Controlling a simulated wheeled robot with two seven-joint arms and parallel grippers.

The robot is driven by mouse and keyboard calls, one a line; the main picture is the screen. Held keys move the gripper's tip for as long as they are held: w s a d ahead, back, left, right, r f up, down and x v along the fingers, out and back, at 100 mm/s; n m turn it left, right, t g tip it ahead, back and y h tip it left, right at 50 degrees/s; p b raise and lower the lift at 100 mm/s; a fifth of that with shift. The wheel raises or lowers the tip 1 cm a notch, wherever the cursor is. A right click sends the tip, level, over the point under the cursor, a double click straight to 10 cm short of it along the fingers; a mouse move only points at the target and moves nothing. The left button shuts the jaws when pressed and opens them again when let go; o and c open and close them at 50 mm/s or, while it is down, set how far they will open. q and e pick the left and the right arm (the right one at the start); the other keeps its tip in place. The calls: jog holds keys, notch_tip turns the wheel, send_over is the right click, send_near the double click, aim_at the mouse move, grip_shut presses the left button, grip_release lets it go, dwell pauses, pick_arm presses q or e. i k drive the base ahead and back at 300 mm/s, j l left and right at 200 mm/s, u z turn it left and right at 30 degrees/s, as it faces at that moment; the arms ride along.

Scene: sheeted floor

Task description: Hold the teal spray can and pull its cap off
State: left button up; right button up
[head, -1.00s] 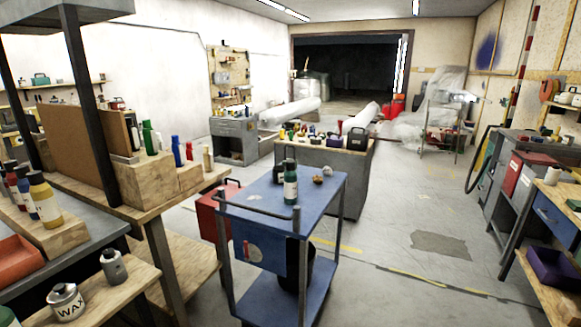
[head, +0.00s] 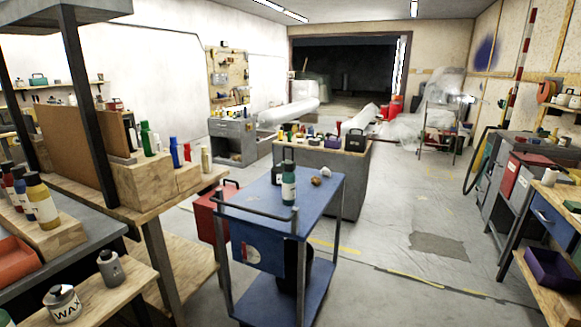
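A teal spray can (head: 289,188) with a pale label and a dark cap (head: 289,155) stands upright near the front of the blue cart's top (head: 262,190). The cap sits on the can. Neither of my grippers shows in the head view, so nothing is seen touching the can.
Two small round objects (head: 326,172) lie behind the can on the cart. A handle rail (head: 255,213) runs along the cart's near side. A cluttered workbench (head: 60,265) stands at left, a grey cabinet (head: 345,185) behind the cart. Open floor (head: 400,205) lies right of the cart.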

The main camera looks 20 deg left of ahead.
aim_at(288, 165)
jog(key=i+l+u, duration=0.2)
jog(key=i+u, duration=0.2)
jog(key=i+l+u, duration=0.4)
jog(key=i, duration=0.2)
jog(key=i+l+u, duration=0.35)
jog(key=i+l, duration=0.05)
